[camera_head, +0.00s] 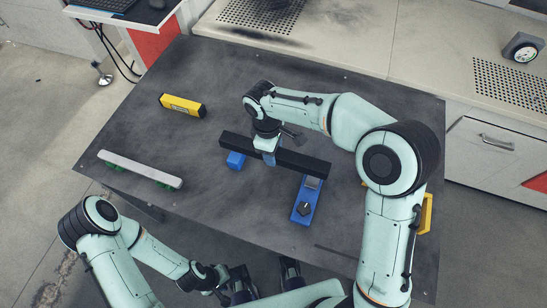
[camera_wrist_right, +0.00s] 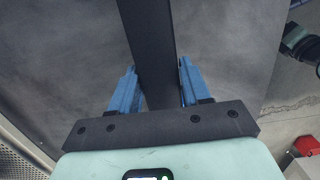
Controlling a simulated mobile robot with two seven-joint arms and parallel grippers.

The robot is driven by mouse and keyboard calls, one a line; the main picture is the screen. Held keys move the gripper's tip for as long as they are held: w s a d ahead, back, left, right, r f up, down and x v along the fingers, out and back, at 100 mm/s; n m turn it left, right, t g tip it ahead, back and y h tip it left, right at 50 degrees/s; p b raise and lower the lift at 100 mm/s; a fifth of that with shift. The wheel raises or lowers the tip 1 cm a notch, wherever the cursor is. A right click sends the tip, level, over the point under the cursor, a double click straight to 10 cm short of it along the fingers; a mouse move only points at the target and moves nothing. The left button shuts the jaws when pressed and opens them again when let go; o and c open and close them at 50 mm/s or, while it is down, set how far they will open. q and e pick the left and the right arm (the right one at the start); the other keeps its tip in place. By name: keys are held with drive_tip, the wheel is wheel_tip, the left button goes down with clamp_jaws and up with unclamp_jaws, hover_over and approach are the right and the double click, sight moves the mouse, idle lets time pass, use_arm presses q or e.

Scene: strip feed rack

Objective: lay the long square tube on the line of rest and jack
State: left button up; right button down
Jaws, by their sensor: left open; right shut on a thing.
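The long square tube (camera_head: 302,163) is a straight black bar over the middle of the table. My right gripper (camera_head: 267,153) is shut on it near its middle; in the right wrist view the tube (camera_wrist_right: 148,45) runs between the blue fingers (camera_wrist_right: 158,78). A small blue block, seemingly the rest (camera_head: 236,160), is by the tube's left part. I cannot tell whether the tube touches either. My left gripper (camera_head: 242,284) is open and empty off the table's front edge.
A pale grey bar (camera_head: 140,169) lies at the table's left edge. A yellow block (camera_head: 182,106) lies at the back left. A yellow item (camera_head: 426,213) shows at the right edge, partly behind my right arm. The dark table (camera_head: 130,128) is clear between these on the left.

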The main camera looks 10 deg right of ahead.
drive_tip(key=shift+f, duration=2.2)
drive_tip(key=shift+b, duration=0.3)
drive_tip(key=c, duration=0.5)
unclamp_jaws()
drive_tip(key=shift+f, duration=0.2)
drive_tip(key=r, duration=0.4)
drive_tip(key=r+p, duration=0.1)
drive_tip(key=r, duration=0.3)
drive_tip(key=a+r+p, duration=0.1)
drive_tip(key=r, duration=0.3)
drive_tip(key=shift+w+r, duration=0.15)
drive_tip(key=shift+w, duration=0.2)
drive_tip(key=shift+a, duration=0.1)
